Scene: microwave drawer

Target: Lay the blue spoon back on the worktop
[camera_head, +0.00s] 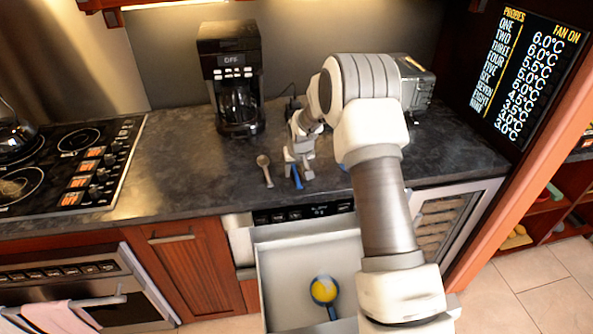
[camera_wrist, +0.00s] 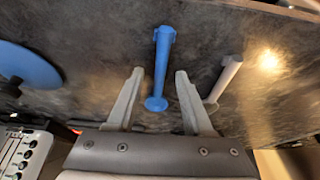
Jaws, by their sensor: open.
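The blue spoon (camera_head: 296,177) lies on the dark worktop (camera_head: 190,180) near its front edge. In the wrist view the blue spoon (camera_wrist: 161,65) runs lengthwise between my two fingers, with a gap on each side. My gripper (camera_head: 298,176) is open above the worktop at the spoon; its fingers also show in the wrist view (camera_wrist: 160,74). The fingers do not visibly touch the spoon. I cannot tell the exact height of the fingertips over the worktop.
A brown-grey spoon (camera_head: 265,170) lies just left, also in the wrist view (camera_wrist: 225,80). A blue disc (camera_wrist: 25,65) is on the other side. The open drawer (camera_head: 285,270) below holds a blue ladle-like item with yellow (camera_head: 324,290). A coffee maker (camera_head: 232,85) stands behind.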

